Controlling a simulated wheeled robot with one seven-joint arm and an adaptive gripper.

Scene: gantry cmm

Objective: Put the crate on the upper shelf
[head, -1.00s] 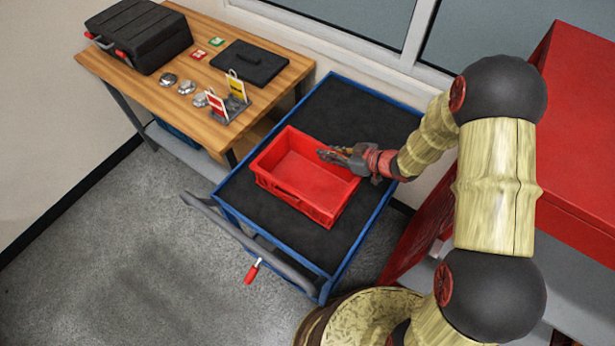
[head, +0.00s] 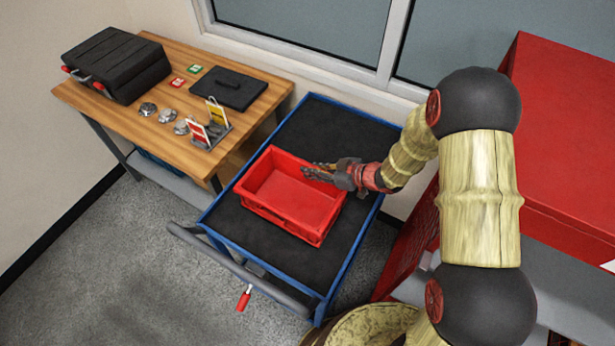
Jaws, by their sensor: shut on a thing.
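The red crate (head: 290,222) is an open, empty-looking box. It stands on the black mat of the blue-framed cart (head: 335,115). My gripper (head: 316,171) comes in from the right at the crate's back right wall and is shut on its rim. One finger reaches over the inside of the crate; the exact contact is partly hidden by the fingers. The crate appears level, and I cannot tell any gap under it. I cannot make out for sure which surface is the upper shelf.
A wooden table (head: 185,60) at the left holds a black case (head: 117,65), a black lid (head: 229,88), metal discs and small signs (head: 207,128). A handle bar (head: 235,268) runs along the cart's front. A large red cabinet (head: 565,140) stands right. Floor at lower left is clear.

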